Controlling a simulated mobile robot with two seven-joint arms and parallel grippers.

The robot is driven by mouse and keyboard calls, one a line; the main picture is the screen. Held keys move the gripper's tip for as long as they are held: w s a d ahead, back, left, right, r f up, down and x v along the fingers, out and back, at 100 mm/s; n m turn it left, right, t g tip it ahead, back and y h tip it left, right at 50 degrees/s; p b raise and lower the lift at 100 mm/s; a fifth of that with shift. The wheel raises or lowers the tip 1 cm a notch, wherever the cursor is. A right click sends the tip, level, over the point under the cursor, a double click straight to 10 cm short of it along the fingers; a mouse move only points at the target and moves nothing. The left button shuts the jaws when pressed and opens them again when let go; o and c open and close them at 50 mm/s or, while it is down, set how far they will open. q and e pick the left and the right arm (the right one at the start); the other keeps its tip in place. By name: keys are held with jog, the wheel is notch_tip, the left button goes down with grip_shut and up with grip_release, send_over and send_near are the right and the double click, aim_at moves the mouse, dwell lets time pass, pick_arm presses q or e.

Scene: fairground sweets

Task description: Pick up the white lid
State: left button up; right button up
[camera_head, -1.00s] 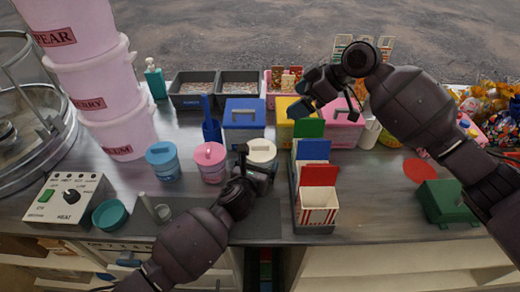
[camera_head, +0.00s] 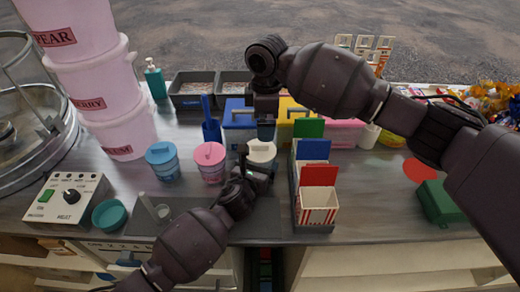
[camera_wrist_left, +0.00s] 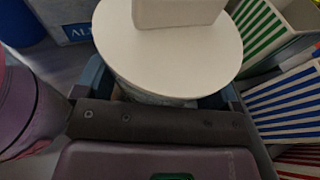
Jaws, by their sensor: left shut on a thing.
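The white lid (camera_head: 262,150) sits on a round tub just right of the pink-lidded tub (camera_head: 210,162). In the left wrist view the white lid (camera_wrist_left: 180,62) is a flat disc with a block-shaped white knob (camera_wrist_left: 178,12) on top. My left gripper (camera_head: 257,174) is shut on the tub, with its fingers at the tub's sides below the lid. My right gripper (camera_head: 265,108) points down behind the white lid, in front of the blue-lidded box (camera_head: 240,113). Its fingertips are dark and small, so its opening is unclear.
A blue-lidded tub (camera_head: 162,161) stands to the left. A green box (camera_head: 445,204) is farther right. Pink buckets (camera_head: 105,90) tower at the left.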

aim_at(265, 145)
pick_arm(q)
jog(key=shift+r, duration=0.1)
pick_arm(e)
jog(key=shift+f, duration=4.4)
jog(key=c, duration=0.6)
jog(key=shift+o, duration=0.2)
jog(key=shift+r, duration=0.1)
notch_tip(265, 145, up, 15)
pick_arm(q)
jog(key=shift+f, duration=0.55)
pick_arm(e)
jog(key=shift+f, duration=0.45)
